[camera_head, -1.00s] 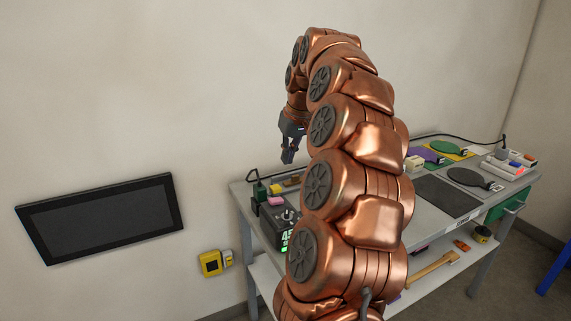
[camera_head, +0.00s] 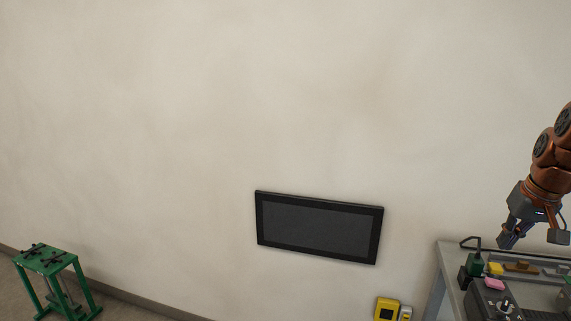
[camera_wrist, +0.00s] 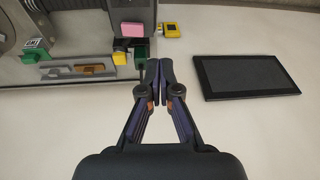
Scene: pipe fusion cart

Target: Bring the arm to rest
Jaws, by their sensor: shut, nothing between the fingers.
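My copper arm (camera_head: 550,170) reaches in from the right edge of the head view. It ends in my gripper (camera_head: 505,241), which points down above the left end of the grey cart (camera_head: 443,285). In the wrist view my gripper (camera_wrist: 159,66) has its two fingertips together with nothing between them. The fingertips look apart from the cart's items, near a green block (camera_wrist: 141,55). The rest of my arm is outside the head view.
The cart's left end holds a pink block (camera_head: 494,284), a yellow block (camera_head: 495,268) and a dark device (camera_head: 490,302). A black panel (camera_head: 318,228) and a yellow box (camera_head: 386,309) are on the wall. A green stand (camera_head: 47,262) is far left.

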